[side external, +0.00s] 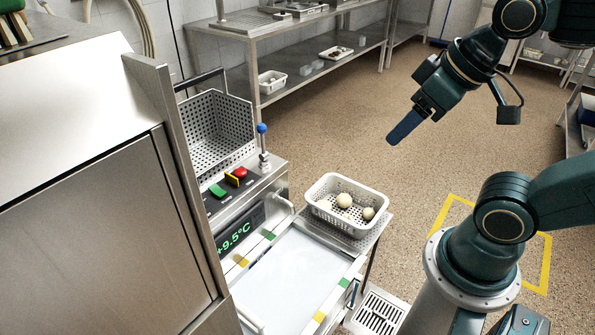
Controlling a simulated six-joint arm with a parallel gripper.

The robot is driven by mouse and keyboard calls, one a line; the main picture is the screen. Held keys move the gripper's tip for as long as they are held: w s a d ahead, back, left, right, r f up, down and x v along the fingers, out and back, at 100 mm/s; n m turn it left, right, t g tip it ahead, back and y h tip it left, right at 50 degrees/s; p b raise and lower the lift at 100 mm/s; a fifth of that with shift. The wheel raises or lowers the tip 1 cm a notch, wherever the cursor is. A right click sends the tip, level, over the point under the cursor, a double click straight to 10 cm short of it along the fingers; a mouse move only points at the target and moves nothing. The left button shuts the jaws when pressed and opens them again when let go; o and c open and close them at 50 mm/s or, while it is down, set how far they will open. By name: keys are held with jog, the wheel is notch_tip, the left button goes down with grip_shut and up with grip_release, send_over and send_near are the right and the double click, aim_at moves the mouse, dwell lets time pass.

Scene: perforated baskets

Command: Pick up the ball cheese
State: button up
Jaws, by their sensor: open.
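Several pale round ball cheeses lie in a white perforated basket (322,187). One ball cheese (344,200) sits near the middle and another ball cheese (368,213) sits near the right wall. A third pale piece shows partly at the left inside the basket. My gripper (404,128) hangs in the air above and to the right of the basket, clear of it. Its blue fingers point down and left and nothing shows between them. The fingers overlap in this view, so the gap is hidden.
A metal perforated basket (222,125) stands behind a panel with a green button (217,190) and a red button (240,172). A blue-topped lever (262,140) rises left of the white basket. A steel shelf unit (320,65) stands behind. The floor on the right is open.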

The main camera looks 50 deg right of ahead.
jog(key=w+d+f+m+g, duration=0.1)
jog(key=w+d+m, duration=0.15)
jog(key=w, duration=0.45)
jog(key=w+d+f+m+g, duration=0.1)
jog(key=w+d+f, duration=0.1)
jog(key=w+d, duration=0.3)
jog(key=m+g+y, duration=0.1)
jog(key=m, duration=0.7)
send_over(346, 196)
jog(key=s+d, duration=0.2)
jog(key=s+d+f+x, duration=0.1)
jog(key=s+x, duration=0.2)
jog(key=x, duration=0.9)
jog(key=s+d+x, duration=0.1)
jog(key=s+x, duration=0.1)
jog(key=x, duration=1)
jog(key=s+d+f+x, duration=0.1)
jog(key=s+x, duration=0.2)
jog(key=x, duration=0.9)
jog(key=shift+s+a+f, duration=0.1)
jog(key=shift+s+a, duration=0.05)
jog(key=shift+s, duration=0.1)
jog(key=shift+x, duration=4.25)
jog(key=shift+s+a+f, duration=0.1)
jog(key=shift+s+a, duration=0.05)
